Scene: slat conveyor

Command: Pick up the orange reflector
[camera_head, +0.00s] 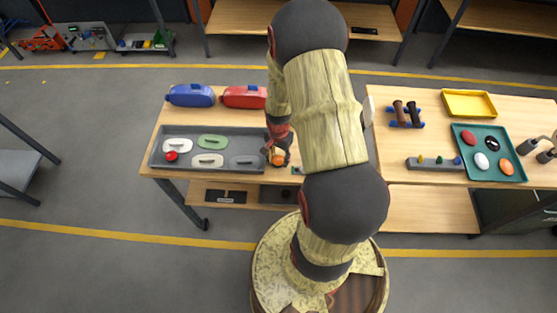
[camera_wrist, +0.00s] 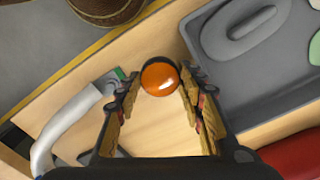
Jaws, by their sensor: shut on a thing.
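The orange reflector (camera_wrist: 160,77) is a small, glossy round piece with a dark rim. In the wrist view it sits between the fingertips of my gripper (camera_wrist: 158,88), which is shut on it. In the head view the orange reflector (camera_head: 278,160) shows at the right end of the grey tray, with my gripper (camera_head: 277,152) around it. My arm hides part of the table there. How far the reflector is above the surface I cannot tell.
A second table at right bears a green tray (camera_head: 510,172), a yellow tray (camera_head: 469,103) and a grey block (camera_head: 431,164).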

